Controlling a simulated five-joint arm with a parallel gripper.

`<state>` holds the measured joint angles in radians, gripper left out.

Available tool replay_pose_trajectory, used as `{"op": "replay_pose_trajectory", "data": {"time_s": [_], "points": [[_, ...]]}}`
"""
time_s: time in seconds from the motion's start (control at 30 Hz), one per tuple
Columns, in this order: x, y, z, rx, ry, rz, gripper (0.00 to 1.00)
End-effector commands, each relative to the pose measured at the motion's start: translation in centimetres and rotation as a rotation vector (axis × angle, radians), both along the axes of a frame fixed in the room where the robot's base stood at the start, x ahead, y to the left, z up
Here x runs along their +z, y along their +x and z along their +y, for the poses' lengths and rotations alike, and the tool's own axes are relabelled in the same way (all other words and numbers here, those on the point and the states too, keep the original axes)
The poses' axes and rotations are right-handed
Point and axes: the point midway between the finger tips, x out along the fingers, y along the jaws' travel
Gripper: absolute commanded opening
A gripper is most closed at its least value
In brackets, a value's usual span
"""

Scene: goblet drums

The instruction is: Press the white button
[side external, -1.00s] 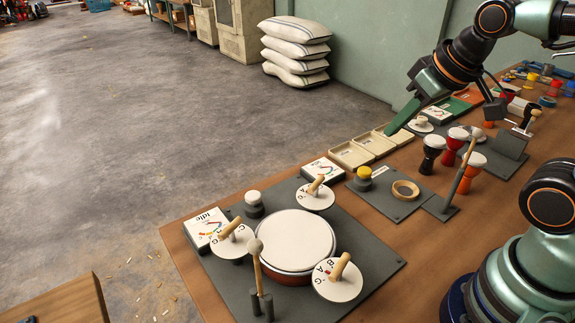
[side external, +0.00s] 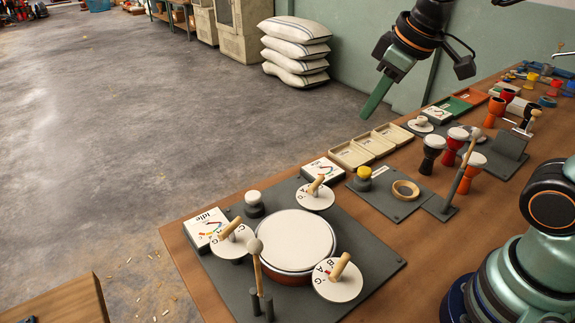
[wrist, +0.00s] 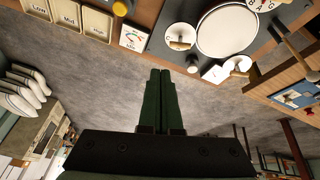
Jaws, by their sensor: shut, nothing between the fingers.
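The white button (side external: 253,197) is a round white cap on a dark round base, at the back left of the grey drum board (side external: 375,267). It stands between the idle display box (side external: 206,229) and another display box (side external: 322,169). In the wrist view the white button (wrist: 193,62) shows small, just right of my fingertips. My gripper (side external: 364,115) has green fingers pressed together, empty, in the air behind the trays and well apart from the button. In the wrist view my gripper (wrist: 160,72) points toward the table's edge.
A white-topped drum (side external: 293,240), lettered discs with wooden pegs (side external: 337,280) and an upright mallet (side external: 256,262) share the board. A yellow button (side external: 363,174) stands to the right. Shallow trays (side external: 351,155) line the back edge. Several goblet drums (side external: 472,172) stand farther right.

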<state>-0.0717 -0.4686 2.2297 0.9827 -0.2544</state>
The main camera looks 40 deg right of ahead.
Motion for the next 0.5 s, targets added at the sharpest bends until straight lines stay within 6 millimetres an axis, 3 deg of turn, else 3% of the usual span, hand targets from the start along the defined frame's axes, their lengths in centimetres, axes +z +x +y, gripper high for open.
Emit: {"op": "replay_pose_trajectory", "data": {"time_s": [0.27, 0.5], "points": [[0.5, 5.1, 3.4, 0.326, -0.1, 0.092, 0.0], [-0.6, 9.2, 6.8, 0.611, -0.173, 0.162, 0.0]]}}
